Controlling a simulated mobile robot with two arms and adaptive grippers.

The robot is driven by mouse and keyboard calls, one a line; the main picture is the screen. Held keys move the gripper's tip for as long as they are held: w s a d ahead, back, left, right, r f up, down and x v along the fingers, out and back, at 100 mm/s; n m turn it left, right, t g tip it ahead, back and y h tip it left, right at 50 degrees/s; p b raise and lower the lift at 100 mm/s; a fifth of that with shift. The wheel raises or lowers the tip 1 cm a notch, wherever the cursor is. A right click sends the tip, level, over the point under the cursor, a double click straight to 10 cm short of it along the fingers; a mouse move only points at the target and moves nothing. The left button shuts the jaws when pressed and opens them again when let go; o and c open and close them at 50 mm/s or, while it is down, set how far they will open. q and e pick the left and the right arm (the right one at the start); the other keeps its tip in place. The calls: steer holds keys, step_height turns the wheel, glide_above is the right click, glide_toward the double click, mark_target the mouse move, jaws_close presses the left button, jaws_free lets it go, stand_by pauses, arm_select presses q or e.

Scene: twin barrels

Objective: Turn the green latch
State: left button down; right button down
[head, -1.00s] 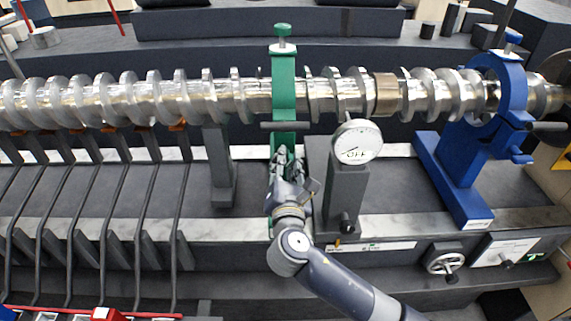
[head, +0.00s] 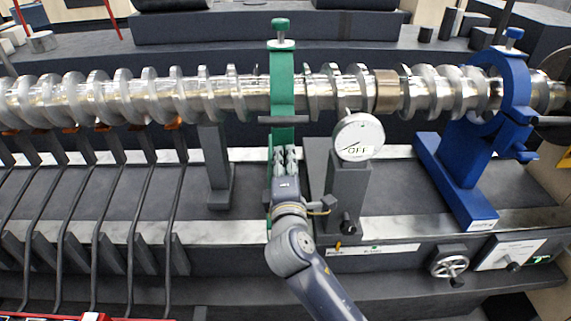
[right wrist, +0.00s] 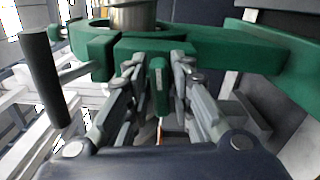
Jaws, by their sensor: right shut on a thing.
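A green ring stand (head: 282,85) with a green knob on top (head: 280,26) surrounds the silver screw shaft (head: 213,94) in the head view. A dark handle bar (head: 283,120) crosses its front. My right gripper (head: 286,153) is low on the front of this stand, just below the bar. In the right wrist view my right gripper (right wrist: 158,66) has its two fingers on either side of a small green latch (right wrist: 158,88) and is shut on it. The latch points toward the palm, under the green ring (right wrist: 200,48). The fingers hide the latch in the head view. My left gripper is not in view.
A dial gauge (head: 358,137) on a dark post stands close right of my right gripper. A blue ring stand (head: 465,165) is further right. Several bent dark rods (head: 115,225) are at the left. A dark handle (right wrist: 45,80) is at the left in the wrist view.

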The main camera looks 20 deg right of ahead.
steer(key=shift+f+m, duration=0.1)
steer(key=shift+m, duration=0.7)
steer(key=shift+b, duration=0.3)
steer(key=c, duration=1.6)
jaws_free()
steer(key=shift+s, duration=0.15)
steer(key=v, duration=1.1)
steer(key=shift+s, duration=0.35)
steer(key=shift+a, duration=0.15)
